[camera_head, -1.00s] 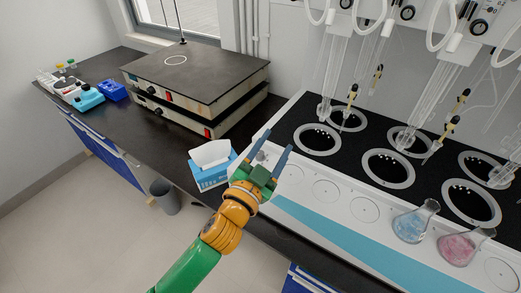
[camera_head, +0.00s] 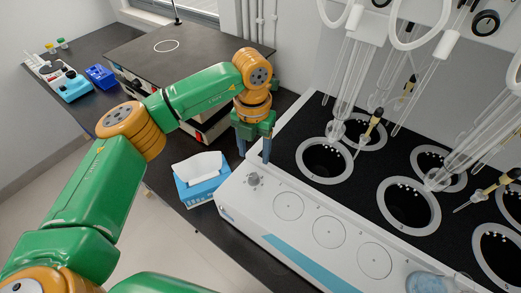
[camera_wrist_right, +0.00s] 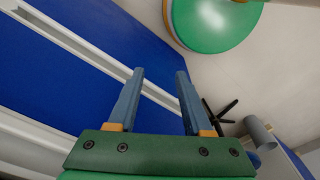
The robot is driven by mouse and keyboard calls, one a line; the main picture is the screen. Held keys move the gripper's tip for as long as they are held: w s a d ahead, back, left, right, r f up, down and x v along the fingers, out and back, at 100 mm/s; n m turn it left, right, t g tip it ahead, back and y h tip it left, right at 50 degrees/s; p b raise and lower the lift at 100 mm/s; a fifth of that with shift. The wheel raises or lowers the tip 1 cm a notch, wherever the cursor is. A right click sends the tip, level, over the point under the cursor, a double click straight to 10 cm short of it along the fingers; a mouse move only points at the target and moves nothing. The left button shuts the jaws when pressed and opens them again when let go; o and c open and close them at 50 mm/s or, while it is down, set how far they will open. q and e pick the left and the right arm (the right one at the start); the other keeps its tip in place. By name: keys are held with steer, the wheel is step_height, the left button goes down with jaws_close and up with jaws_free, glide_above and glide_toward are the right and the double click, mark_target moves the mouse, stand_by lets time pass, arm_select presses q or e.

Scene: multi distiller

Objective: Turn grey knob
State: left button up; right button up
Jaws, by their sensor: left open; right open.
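The grey knob (camera_head: 254,179) sits upright on the white top of the distiller (camera_head: 238,196), at its near left corner. My left gripper (camera_head: 254,155) points down just behind and above the knob in the head view. Its two blue-grey fingers are apart with nothing seen between them. I cannot tell whether a fingertip touches the distiller. My right gripper (camera_wrist_right: 160,74) shows only in the right wrist view. It is open and empty, in front of a blue cabinet front (camera_wrist_right: 60,80).
A blue tissue box (camera_head: 201,182) stands left of the knob on the dark bench. A hot plate (camera_head: 160,55) is behind my left arm. Round heating wells (camera_head: 325,160) with glassware above lie to the right. A grey bin (camera_wrist_right: 258,132) shows in the right wrist view.

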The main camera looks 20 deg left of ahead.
mark_target(253, 176)
arm_select(q)
steer(key=s+f+p, duration=0.1)
steer(key=f, duration=0.1)
steer(key=s+f+p, duration=0.1)
steer(key=s+f, duration=0.1)
steer(key=shift+s+d+f, duration=0.2)
steer(key=shift+s, duration=0.1)
steer(key=shift+w+f, duration=0.1)
steer(key=shift+f, duration=0.25)
steer(key=shift+w+f, duration=0.35)
steer(key=shift+w, duration=0.25)
steer(key=shift+c, duration=1)
steer(key=shift+s+r, duration=0.1)
jaws_close()
arm_select(e)
steer(key=s+r, duration=0.2)
steer(key=shift+s+r, duration=0.1)
steer(key=shift+r, duration=0.25)
